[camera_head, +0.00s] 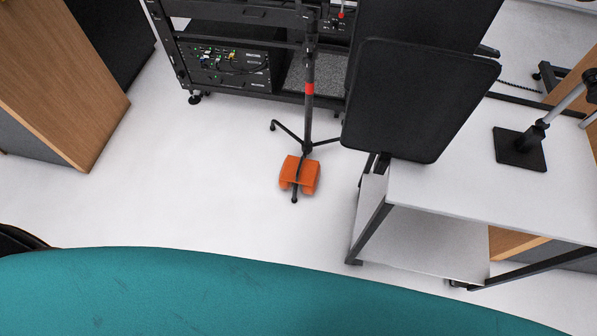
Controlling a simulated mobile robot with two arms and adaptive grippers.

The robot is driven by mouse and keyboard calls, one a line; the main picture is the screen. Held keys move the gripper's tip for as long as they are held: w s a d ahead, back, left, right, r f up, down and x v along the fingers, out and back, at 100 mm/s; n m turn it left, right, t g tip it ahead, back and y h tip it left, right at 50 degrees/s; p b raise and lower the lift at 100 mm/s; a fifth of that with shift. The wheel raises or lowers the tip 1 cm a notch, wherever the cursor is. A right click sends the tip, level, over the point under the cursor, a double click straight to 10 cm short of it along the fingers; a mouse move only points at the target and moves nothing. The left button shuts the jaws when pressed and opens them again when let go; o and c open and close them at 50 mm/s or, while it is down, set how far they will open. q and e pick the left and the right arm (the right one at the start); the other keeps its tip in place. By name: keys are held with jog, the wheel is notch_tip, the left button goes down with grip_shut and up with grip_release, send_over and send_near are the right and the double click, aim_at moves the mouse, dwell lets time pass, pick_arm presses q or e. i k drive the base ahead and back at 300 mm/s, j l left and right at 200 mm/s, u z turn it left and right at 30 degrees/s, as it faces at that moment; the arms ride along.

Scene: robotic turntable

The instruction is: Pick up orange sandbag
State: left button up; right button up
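The orange sandbag (311,174) lies near the middle of the view, draped over one leg of a black stand (309,120) on the white floor. The stand's leg runs across the sandbag, and its tip shows just below it. The pole of the stand rises behind the sandbag and has a red-orange band. Neither of my grippers shows in this view.
A white table (480,196) with a lower shelf stands right of the sandbag, with a black panel (415,98) beside it. A black equipment rack (235,65) is behind. A teal rounded surface (220,295) fills the foreground. White floor (170,200) is clear to the left.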

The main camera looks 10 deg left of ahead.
aim_at(307, 173)
jog(key=z, duration=0.3)
jog(key=i+j+z, duration=0.1)
jog(key=j+z, duration=1.1)
